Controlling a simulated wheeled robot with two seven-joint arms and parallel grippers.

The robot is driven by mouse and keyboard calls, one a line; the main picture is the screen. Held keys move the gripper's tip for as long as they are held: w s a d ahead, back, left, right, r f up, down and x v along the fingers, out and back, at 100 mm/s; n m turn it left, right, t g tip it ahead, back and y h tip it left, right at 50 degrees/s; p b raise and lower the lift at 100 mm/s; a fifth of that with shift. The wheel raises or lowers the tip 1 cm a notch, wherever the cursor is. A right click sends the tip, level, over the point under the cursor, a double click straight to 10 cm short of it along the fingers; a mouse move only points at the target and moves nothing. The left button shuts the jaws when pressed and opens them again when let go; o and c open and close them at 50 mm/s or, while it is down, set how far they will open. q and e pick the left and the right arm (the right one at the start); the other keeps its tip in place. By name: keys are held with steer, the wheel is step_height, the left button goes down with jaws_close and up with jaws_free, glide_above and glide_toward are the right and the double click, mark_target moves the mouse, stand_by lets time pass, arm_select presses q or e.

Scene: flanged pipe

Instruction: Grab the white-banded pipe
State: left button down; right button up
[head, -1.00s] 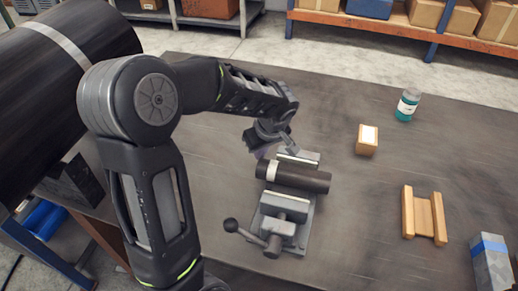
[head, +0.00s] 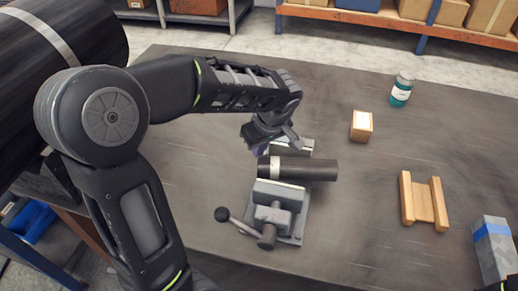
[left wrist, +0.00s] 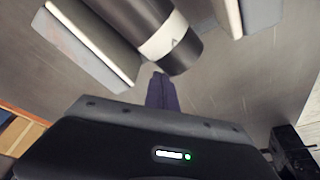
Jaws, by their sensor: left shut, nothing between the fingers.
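The short black pipe (head: 312,170) with a white band (head: 275,168) near its left end lies across the grey vise (head: 277,196), between the jaws in the picture. In the left wrist view the pipe (left wrist: 126,14) shows its banded end (left wrist: 163,38), with a vise jaw on each side. My left gripper (head: 256,148) is just beyond the banded end. In the left wrist view its dark fingers (left wrist: 161,92) are shut and empty, close to the pipe's end; I cannot tell if they touch it.
A large black pipe (head: 95,28) with a pale band lies at the left. A wooden block (head: 361,127), a teal bottle (head: 401,89), a wooden cradle (head: 423,203) and a grey block with blue tape (head: 493,250) stand on the table's right half. The vise handle (head: 221,214) sticks out left.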

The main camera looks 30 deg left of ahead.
arm_select(q)
steer(key=shift+w+a, duration=0.15)
steer(key=shift+a, duration=0.2)
steer(key=shift+w+a+f+b, duration=0.1)
steer(key=shift+w+a+b, duration=0.15)
steer(key=shift+a, duration=0.4)
steer(key=shift+w+a+b, duration=0.1)
steer(key=shift+w+a, duration=0.25)
steer(key=shift+a, duration=0.25)
steer(key=v, duration=1)
steer(key=shift+b, duration=0.4)
arm_select(e)
steer(key=shift+w+a+f, duration=0.15)
steer(key=shift+f, duration=0.25)
steer(key=shift+w+a+f, duration=0.15)
steer(key=shift+f, duration=0.25)
